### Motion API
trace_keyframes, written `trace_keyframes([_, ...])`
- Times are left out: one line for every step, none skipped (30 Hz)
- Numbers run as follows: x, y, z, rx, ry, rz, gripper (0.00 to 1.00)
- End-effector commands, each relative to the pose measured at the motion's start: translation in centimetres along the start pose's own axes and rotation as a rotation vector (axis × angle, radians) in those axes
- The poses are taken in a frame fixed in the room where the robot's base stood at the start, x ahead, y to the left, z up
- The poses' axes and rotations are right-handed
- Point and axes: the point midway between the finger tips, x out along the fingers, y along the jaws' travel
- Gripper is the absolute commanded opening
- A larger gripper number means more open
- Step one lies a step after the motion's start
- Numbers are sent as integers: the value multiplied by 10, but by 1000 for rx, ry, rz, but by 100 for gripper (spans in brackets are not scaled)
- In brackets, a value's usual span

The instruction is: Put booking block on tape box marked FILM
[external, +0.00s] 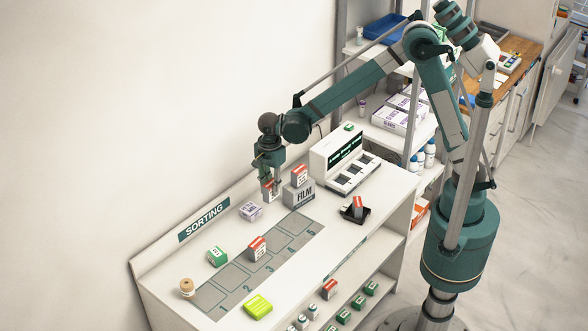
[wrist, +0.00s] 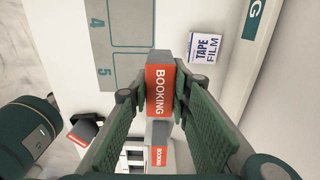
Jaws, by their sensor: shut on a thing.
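My gripper (external: 268,184) is shut on a booking block (wrist: 160,90), a grey block with a red face lettered BOOKING. A small white box lettered TAPE FILM (wrist: 205,48) lies ahead in the wrist view, apart from the held block. It appears as the white-and-purple box (external: 250,211) in the external view.
A numbered grey strip (external: 207,296) runs along the bench, with a red-and-white block (external: 257,248) on it. A green box (external: 217,257), a lime box (external: 257,306) and a black tray (external: 346,214) holding a block stand around. A white slotted unit (external: 320,158) is at the far end.

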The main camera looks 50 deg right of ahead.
Motion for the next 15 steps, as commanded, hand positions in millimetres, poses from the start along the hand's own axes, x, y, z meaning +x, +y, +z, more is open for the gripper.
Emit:
trace_keyframes([-3,-13,3,3,0,0,7])
trace_keyframes([-3,-19,4,3,0,0,7])
trace_keyframes([-4,-28,6,4,0,0,7])
trace_keyframes([-4,-34,7,5,0,0,7])
trace_keyframes([-4,-40,9,6,0,0,7])
trace_keyframes([-4,-48,10,6,0,0,7])
trace_keyframes([-4,-55,12,7,0,0,7])
trace_keyframes([-4,-60,13,7,0,0,7])
trace_keyframes([-4,-68,14,8,0,0,7])
trace_keyframes([-4,-72,14,9,0,0,7])
trace_keyframes([-4,-77,15,9,0,0,7])
trace_keyframes([-4,-83,16,9,0,0,7])
trace_keyframes([-4,-86,16,10,0,0,7])
trace_keyframes([-4,-90,17,10,0,0,7])
trace_keyframes([-3,-94,17,10,0,0,7])
